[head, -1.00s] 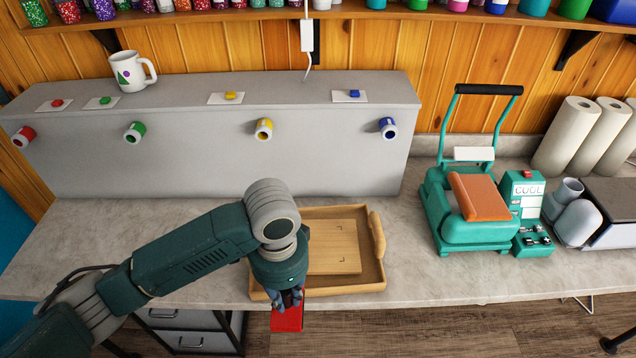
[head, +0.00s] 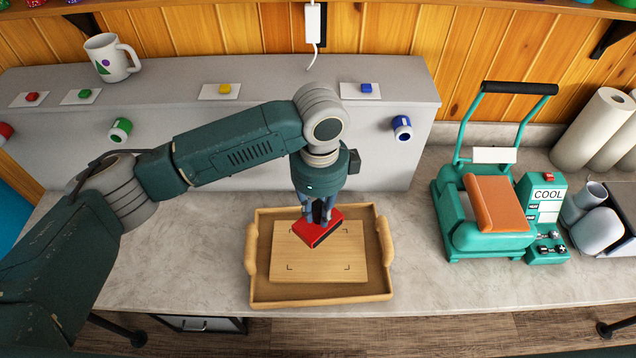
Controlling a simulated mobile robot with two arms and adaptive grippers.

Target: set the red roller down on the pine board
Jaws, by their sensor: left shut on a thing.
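The red roller (head: 311,236), a red block with a dark strip on its side, is held in my left gripper (head: 319,212). My left gripper points down and is shut on it. The roller is tilted in the picture and overlaps the back half of the pine board (head: 342,261). I cannot tell for sure whether it touches the board; it seems to be above it. The board is pale wood with dark corner marks and lies inside a wooden tray (head: 322,297) with raised handles. My right gripper is not in view.
A teal heat press (head: 480,236) stands to the right of the tray, with paper rolls (head: 591,130) behind it. A grey stepped stand (head: 250,165) with colored rolls and a mug (head: 109,59) is at the back. The counter left of the tray is clear.

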